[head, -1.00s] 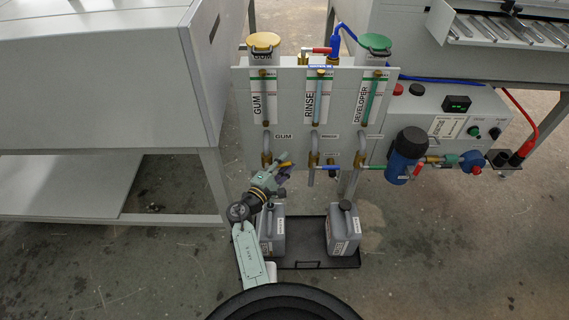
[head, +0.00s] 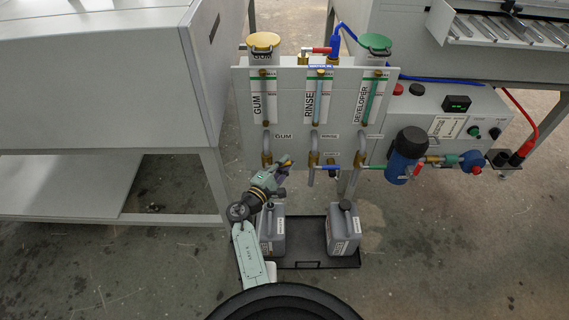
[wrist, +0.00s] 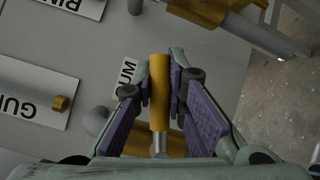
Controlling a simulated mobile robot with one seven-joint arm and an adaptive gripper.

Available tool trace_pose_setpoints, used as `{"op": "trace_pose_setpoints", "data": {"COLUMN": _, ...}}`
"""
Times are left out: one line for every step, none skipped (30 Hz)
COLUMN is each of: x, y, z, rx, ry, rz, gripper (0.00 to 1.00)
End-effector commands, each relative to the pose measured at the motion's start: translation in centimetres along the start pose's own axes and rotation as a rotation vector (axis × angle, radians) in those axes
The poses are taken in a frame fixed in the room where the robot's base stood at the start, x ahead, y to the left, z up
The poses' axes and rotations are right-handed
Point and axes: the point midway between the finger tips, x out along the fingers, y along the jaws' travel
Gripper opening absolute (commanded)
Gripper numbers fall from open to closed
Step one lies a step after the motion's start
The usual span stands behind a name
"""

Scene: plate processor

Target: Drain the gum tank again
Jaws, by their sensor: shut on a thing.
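The gum tank's column (head: 264,97), with a yellow lid (head: 263,40), is at the left of the grey panel in the head view. Its brass drain valve (head: 267,158) sits below the GUM label. My gripper (head: 285,163) is at this valve. In the wrist view my gripper (wrist: 161,80) is shut on the valve's yellow handle (wrist: 159,95), which lies lengthwise between the purple pads. A grey jug (head: 271,240) stands below, partly behind my arm. My gripper hides the pipe below the gum valve, and I cannot tell whether liquid flows.
The rinse valve (head: 314,158) and developer valve (head: 360,160) are close on the right. A second grey jug (head: 343,232) stands in the black tray (head: 310,263). A blue filter housing (head: 402,160) juts out farther right. A table leg (head: 214,180) is at the left.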

Motion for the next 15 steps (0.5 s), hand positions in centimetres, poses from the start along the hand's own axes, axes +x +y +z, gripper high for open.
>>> {"op": "trace_pose_setpoints", "data": {"x": -0.03, "y": -0.05, "z": -0.02, "rx": -0.001, "ry": 0.000, "rz": 0.000, "gripper": 0.00}}
{"op": "trace_pose_setpoints", "data": {"x": -0.03, "y": -0.06, "z": -0.02, "rx": -0.002, "ry": 0.000, "rz": 0.000, "gripper": 0.00}}
{"op": "trace_pose_setpoints", "data": {"x": -0.03, "y": -0.07, "z": -0.03, "rx": -0.004, "ry": 0.000, "rz": 0.001, "gripper": 0.00}}
{"op": "trace_pose_setpoints", "data": {"x": -0.04, "y": -0.08, "z": -0.04, "rx": -0.006, "ry": -0.001, "rz": 0.003, "gripper": 0.00}}
{"op": "trace_pose_setpoints", "data": {"x": -0.04, "y": -0.09, "z": -0.05, "rx": -0.009, "ry": -0.001, "rz": 0.005, "gripper": 0.00}}
{"op": "trace_pose_setpoints", "data": {"x": -0.05, "y": -0.09, "z": -0.07, "rx": -0.015, "ry": -0.003, "rz": 0.009, "gripper": 0.00}}
{"op": "trace_pose_setpoints", "data": {"x": -0.06, "y": -0.08, "z": -0.08, "rx": -0.021, "ry": -0.004, "rz": 0.013, "gripper": 0.00}}
{"op": "trace_pose_setpoints", "data": {"x": -0.07, "y": -0.07, "z": -0.09, "rx": -0.029, "ry": -0.006, "rz": 0.018, "gripper": 0.00}}
{"op": "trace_pose_setpoints", "data": {"x": -0.09, "y": -0.01, "z": -0.10, "rx": -0.043, "ry": -0.009, "rz": 0.026, "gripper": 0.00}}
{"op": "trace_pose_setpoints", "data": {"x": -0.11, "y": 0.03, "z": -0.11, "rx": -0.053, "ry": -0.012, "rz": 0.033, "gripper": 0.00}}
{"op": "trace_pose_setpoints", "data": {"x": -0.14, "y": 0.09, "z": -0.13, "rx": -0.064, "ry": -0.014, "rz": 0.040, "gripper": 0.00}}
{"op": "trace_pose_setpoints", "data": {"x": -0.17, "y": 0.18, "z": -0.16, "rx": -0.084, "ry": -0.019, "rz": 0.052, "gripper": 0.00}}
{"op": "trace_pose_setpoints", "data": {"x": -0.21, "y": 0.28, "z": -0.17, "rx": -0.099, "ry": -0.022, "rz": 0.063, "gripper": 0.00}}
{"op": "trace_pose_setpoints", "data": {"x": -0.24, "y": 0.36, "z": -0.19, "rx": -0.116, "ry": -0.026, "rz": 0.073, "gripper": 0.00}}
{"op": "trace_pose_setpoints", "data": {"x": -0.28, "y": 0.48, "z": -0.21, "rx": -0.141, "ry": -0.032, "rz": 0.088, "gripper": 0.00}}
